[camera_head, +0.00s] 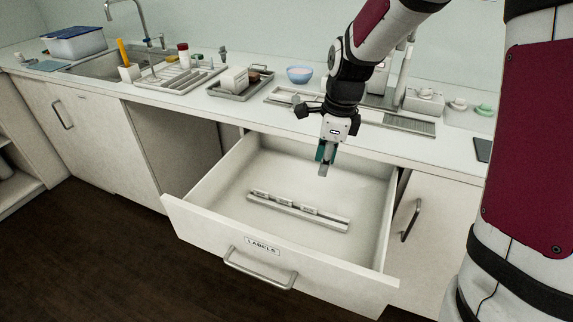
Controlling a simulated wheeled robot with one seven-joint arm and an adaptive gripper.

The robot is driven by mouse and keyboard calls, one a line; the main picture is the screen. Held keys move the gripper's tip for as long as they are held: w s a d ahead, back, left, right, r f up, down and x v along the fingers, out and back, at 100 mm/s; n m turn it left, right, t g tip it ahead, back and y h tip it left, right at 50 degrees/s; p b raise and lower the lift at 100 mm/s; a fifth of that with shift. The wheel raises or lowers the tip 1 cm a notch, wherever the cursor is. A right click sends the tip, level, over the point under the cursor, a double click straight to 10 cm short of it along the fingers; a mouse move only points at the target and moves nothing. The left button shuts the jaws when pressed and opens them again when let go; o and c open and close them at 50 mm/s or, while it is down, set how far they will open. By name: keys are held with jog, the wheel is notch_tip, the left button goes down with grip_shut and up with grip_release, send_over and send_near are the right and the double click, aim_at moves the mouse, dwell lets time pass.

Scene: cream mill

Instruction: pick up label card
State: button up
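Several small white label cards (285,203) stand in a row along a long grey rail (327,220) in the open drawer. The cards are small, and any writing on them cannot be read. My gripper (324,168) points down above the back part of the drawer, above and behind the right end of the rail. It is apart from the cards. Its fingers are seen nearly edge-on, with a teal patch on one side, so the gap between them is unclear. I cannot make out anything held.
The open drawer (208,226) has raised walls and a front marked "LABELS" with a bar handle (259,272). Its floor around the rail is bare. The counter behind holds trays, a dish rack (180,76), a blue bowl (300,75) and a tap.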

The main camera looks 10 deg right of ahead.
notch_tip(320, 180, down, 4)
jog(key=w+f+m, duration=0.1)
jog(key=w+m, duration=0.1)
jog(key=b, duration=0.2)
send_over(309, 207)
jog(key=d, duration=0.1)
notch_tip(309, 207, down, 7)
jog(key=shift+f, duration=0.1)
jog(key=shift+a+f, duration=0.2)
jog(key=shift+f, duration=1.2)
jog(key=shift+a+f, duration=0.2)
jog(key=shift+f, duration=1.15)
jog(key=shift+c, duration=0.6)
grip_shut()
